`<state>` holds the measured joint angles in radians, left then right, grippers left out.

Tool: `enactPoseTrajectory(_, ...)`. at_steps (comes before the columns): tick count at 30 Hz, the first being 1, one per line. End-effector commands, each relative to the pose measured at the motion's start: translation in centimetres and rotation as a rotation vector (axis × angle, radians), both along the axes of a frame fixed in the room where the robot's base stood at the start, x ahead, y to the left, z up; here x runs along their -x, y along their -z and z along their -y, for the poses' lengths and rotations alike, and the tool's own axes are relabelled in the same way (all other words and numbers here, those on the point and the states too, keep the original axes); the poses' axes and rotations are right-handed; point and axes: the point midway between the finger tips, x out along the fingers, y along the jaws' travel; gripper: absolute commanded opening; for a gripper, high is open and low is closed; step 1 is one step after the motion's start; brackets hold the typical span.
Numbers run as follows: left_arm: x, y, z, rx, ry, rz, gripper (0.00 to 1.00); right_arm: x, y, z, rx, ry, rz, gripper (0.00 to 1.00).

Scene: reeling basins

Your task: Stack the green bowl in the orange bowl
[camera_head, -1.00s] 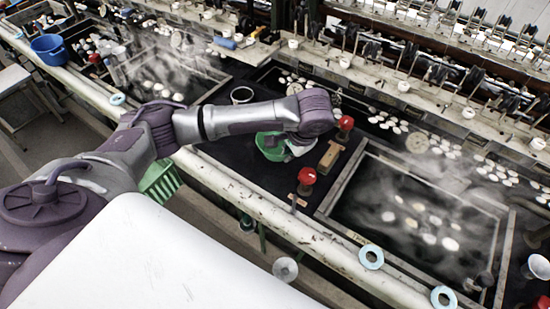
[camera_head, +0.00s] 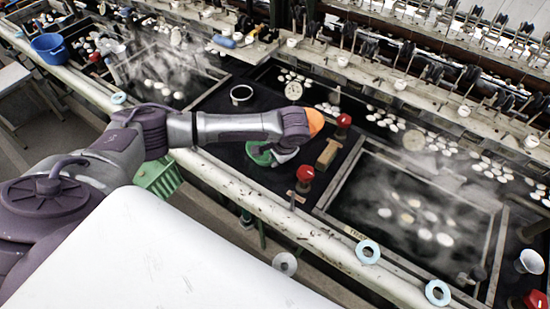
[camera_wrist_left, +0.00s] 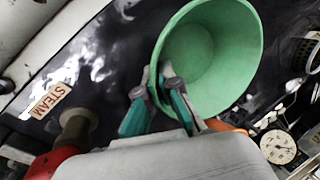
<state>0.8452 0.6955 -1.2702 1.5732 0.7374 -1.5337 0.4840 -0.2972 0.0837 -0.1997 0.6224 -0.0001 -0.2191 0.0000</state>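The green bowl (camera_head: 258,154) is in the middle of the head view, partly hidden by my left gripper (camera_head: 284,155). In the left wrist view the green bowl (camera_wrist_left: 215,50) is large, its hollow inside facing the camera. The fingers of my left gripper (camera_wrist_left: 158,88) are at its rim, one on each side of the wall, and look shut on it. The orange bowl (camera_head: 315,122) shows only in part behind my left wrist in the head view. A small orange edge (camera_wrist_left: 228,127) shows below the green bowl in the wrist view. My right gripper is not in view.
Red-topped valves (camera_head: 305,173) and a wooden block (camera_head: 328,153) stand right of the green bowl. A steaming basin (camera_head: 410,215) lies farther right. A metal ring-shaped container (camera_head: 241,94) stands behind the arm. A green basket (camera_head: 158,176) hangs at the front edge.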

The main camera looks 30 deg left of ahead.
Motion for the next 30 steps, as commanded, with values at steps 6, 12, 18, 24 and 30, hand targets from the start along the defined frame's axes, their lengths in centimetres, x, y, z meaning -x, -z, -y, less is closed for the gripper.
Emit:
enactPoseTrajectory(6, 0.0, 0.1, 0.0, 0.000, 0.000, 0.000, 0.31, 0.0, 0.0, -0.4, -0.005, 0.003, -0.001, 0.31)
enactPoseTrajectory(12, 0.0, 0.1, 0.0, 0.000, 0.000, 0.000, 0.31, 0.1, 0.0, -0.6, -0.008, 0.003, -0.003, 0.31)
enactPoseTrajectory(18, 0.0, -0.7, 0.2, 0.002, 0.001, 0.001, 0.31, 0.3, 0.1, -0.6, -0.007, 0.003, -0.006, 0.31)
enactPoseTrajectory(24, 0.4, -4.1, 1.3, 0.004, 0.003, 0.003, 0.31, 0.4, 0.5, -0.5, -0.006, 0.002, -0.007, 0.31)
enactPoseTrajectory(30, 0.9, -8.2, 2.6, 0.003, 0.002, 0.002, 0.31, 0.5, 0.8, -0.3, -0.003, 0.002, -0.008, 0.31)
